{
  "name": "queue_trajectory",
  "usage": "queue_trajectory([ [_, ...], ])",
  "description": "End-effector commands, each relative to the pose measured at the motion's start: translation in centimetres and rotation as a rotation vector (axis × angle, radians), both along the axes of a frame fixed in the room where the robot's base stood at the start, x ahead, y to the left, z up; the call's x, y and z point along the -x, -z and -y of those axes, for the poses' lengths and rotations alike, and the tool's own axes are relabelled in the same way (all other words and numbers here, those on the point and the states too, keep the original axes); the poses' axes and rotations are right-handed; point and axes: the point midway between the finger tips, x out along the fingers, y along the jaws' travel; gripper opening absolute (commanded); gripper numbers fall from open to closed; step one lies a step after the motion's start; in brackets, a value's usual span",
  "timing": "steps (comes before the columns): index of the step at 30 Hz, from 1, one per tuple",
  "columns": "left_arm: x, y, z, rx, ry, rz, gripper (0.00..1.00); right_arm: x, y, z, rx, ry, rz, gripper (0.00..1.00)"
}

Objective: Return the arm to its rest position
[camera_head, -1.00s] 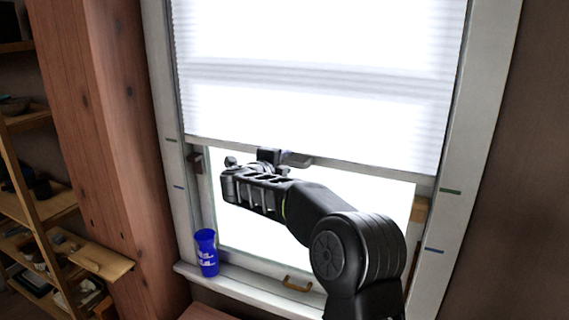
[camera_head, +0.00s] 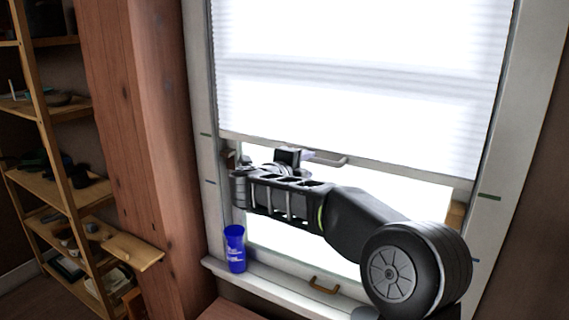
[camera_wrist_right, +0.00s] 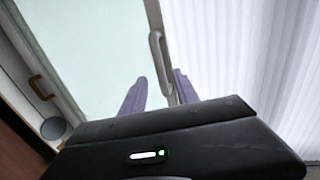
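My right gripper (camera_head: 303,155) is by the lower edge of the white pleated blind (camera_head: 350,70), just left of the grey handle (camera_head: 335,160) on its bottom rail. In the right wrist view its two purple fingers (camera_wrist_right: 160,92) are spread apart. The pale handle (camera_wrist_right: 157,48) shows beyond and between them, and nothing is visibly gripped. Whether a finger touches the handle cannot be told. My right arm comes in from the lower right across the window. My left gripper is not in view.
A blue cup (camera_head: 235,249) stands on the window sill (camera_head: 270,287) at the left. A brass-coloured pull (camera_head: 323,286) is low on the window and also shows in the wrist view (camera_wrist_right: 41,88). A wooden post (camera_head: 140,120) and a filled shelf (camera_head: 62,190) stand left.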

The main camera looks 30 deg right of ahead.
Motion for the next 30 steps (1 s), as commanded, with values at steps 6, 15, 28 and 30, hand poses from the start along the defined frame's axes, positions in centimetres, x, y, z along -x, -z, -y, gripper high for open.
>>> queue_trajectory([
  [6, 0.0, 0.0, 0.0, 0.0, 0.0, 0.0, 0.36, 0.0, 0.0, 0.0, 0.001, 0.0, -0.002, 0.37],
  [15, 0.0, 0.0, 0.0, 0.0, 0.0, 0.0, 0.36, -5.0, 2.0, -4.8, 0.184, -0.302, -0.132, 0.37],
  [28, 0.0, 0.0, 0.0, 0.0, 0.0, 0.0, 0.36, -5.1, 28.7, -23.7, 0.483, -1.13, -0.713, 0.37],
  [30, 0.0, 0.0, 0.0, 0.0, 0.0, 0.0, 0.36, -2.7, 33.3, -26.4, 0.497, -1.262, -0.798, 0.37],
])
